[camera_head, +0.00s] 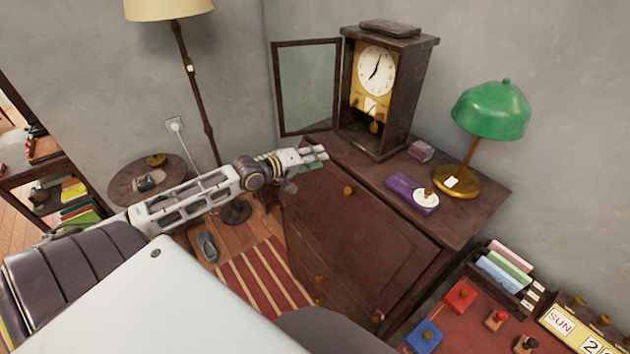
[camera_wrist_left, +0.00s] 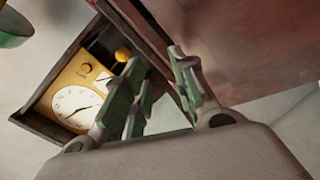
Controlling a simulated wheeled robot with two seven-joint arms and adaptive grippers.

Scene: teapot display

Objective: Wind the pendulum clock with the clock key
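The pendulum clock (camera_head: 376,72) stands on the dark cabinet (camera_head: 465,215), with its glazed door (camera_head: 308,85) swung open to the left. Its white dial, brass plate and pendulum bob are exposed. In the left wrist view the clock (camera_wrist_left: 75,105) shows tilted, behind the fingers. My left gripper (camera_head: 315,154) is in front of the cabinet's left end, below and left of the clock. In the wrist view its fingers (camera_wrist_left: 157,78) are apart, with nothing seen between them. I cannot make out a clock key with certainty. My right gripper is out of view.
On the cabinet top are a purple box (camera_head: 405,190) with a white-and-brass round item, a small pinkish clear object (camera_head: 421,151) and a green-shaded lamp (camera_head: 492,108). A floor lamp (camera_head: 190,75) and round side table (camera_head: 125,185) stand left.

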